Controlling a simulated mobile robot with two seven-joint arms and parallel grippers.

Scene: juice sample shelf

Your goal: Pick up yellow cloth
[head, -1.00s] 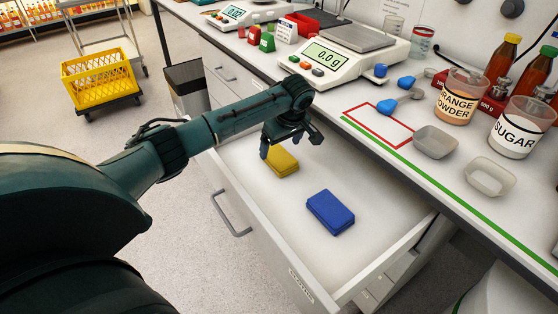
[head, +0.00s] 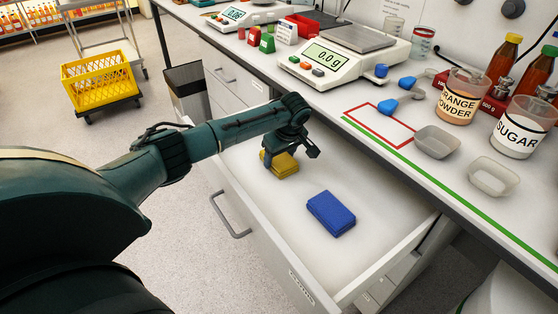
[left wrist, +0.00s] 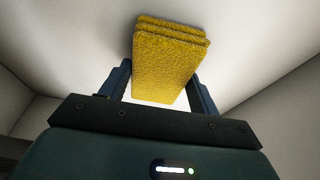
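The yellow cloth (head: 284,167) is a folded stack lying in the open white drawer (head: 283,235), near its far left end. My left gripper (head: 290,156) is down over the cloth, with its fingers apart. In the left wrist view the yellow cloth (left wrist: 168,58) lies between the two fingers of the left gripper (left wrist: 160,75). A narrow gap seems to show beside the fingers, so they look around it rather than clamped. My right gripper is in neither view.
A folded blue cloth (head: 331,213) lies nearer in the same drawer. The counter above holds a scale (head: 330,65), cups of orange powder (head: 458,98) and sugar (head: 517,128), and small trays (head: 436,142). The drawer floor around the blue cloth is clear.

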